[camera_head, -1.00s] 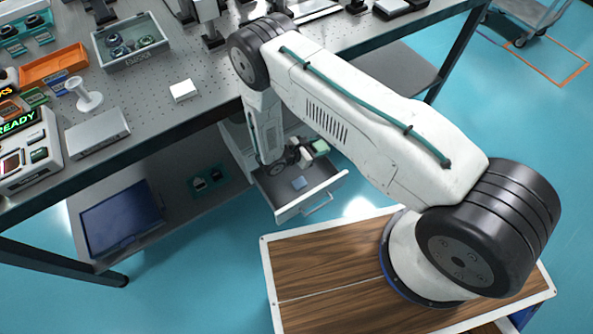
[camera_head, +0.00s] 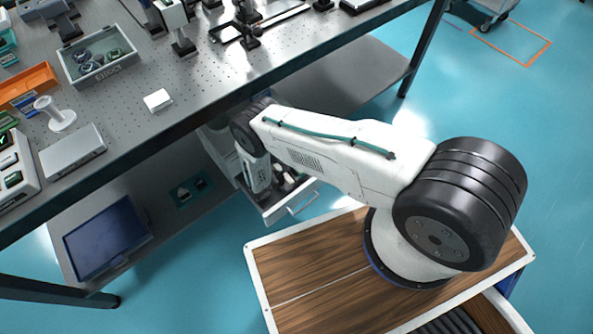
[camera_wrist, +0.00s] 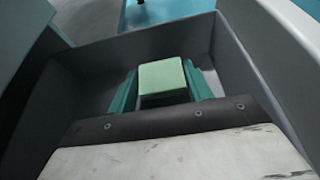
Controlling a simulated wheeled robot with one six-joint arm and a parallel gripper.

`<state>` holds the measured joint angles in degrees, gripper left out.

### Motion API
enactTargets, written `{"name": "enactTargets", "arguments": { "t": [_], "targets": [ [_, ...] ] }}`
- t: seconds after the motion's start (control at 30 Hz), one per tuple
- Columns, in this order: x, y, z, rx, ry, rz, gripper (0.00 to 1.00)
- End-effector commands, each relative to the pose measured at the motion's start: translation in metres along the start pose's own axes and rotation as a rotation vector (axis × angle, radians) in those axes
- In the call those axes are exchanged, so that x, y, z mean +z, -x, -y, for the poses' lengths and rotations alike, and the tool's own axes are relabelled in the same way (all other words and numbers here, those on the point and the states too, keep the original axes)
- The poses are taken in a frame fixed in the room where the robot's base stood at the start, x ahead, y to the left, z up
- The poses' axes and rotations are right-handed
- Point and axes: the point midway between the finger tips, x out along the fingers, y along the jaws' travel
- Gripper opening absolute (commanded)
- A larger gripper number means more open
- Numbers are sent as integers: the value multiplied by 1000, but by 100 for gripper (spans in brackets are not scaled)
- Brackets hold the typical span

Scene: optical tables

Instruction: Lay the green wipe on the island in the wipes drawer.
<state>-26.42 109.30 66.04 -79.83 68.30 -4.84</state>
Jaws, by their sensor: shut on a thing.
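The green wipe (camera_wrist: 163,77) is a pale green square block between the two teal fingers of my gripper (camera_wrist: 163,88) in the wrist view. My gripper is shut on it. Both are inside the grey walls of the open drawer (camera_wrist: 240,55); whether the wipe touches the drawer floor I cannot tell. In the head view the open drawer (camera_head: 290,203) is under the bench, with my wrist reaching down into it. My arm hides most of the drawer's inside, and the wipe cannot be made out there.
The perforated bench top (camera_head: 200,115) overhangs the drawer. On it are a white block (camera_head: 158,100), a grey bin (camera_head: 98,68) and an orange tray (camera_head: 28,86). A dark panel (camera_head: 108,238) lies on the lower shelf at left.

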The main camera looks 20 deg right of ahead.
Motion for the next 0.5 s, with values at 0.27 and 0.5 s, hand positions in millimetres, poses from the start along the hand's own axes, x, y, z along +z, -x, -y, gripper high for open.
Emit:
{"name": "enactTargets", "arguments": {
  "t": [0.27,0.5],
  "targets": [
    [-4,-2,0,-1,-1,0,29],
    [-9,-4,0,-1,0,0,29]
  ]
}}
